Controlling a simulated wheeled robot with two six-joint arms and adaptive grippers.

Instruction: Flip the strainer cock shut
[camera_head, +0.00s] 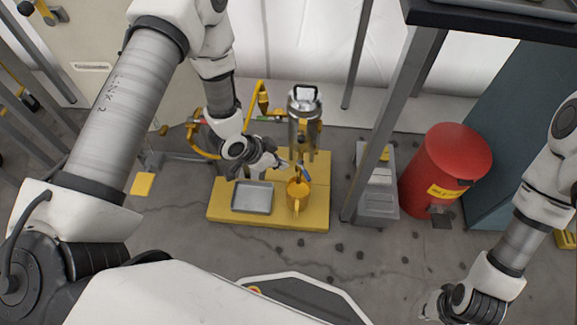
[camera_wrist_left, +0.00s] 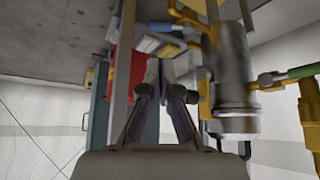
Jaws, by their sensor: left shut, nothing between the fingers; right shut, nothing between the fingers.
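The strainer (camera_head: 303,105) is an upright metal cylinder with a top handle, on the yellow base; in the left wrist view its metal body (camera_wrist_left: 232,85) stands just right of my fingers. A small blue part (camera_head: 306,170), apparently the strainer cock's lever, shows below it above a yellow mug (camera_head: 298,196). My left gripper (camera_head: 283,165) is shut and empty, close left of that blue part; contact cannot be told. My right gripper (camera_head: 432,308) is shut and empty, low at the right, far from the strainer.
A grey tray (camera_head: 252,198) lies left of the mug on the yellow base (camera_head: 270,222). A green-handled valve (camera_wrist_left: 302,72) is beside the strainer. A grey post (camera_head: 385,120) and a red bin (camera_head: 446,168) stand to the right. Dark lumps lie on the floor.

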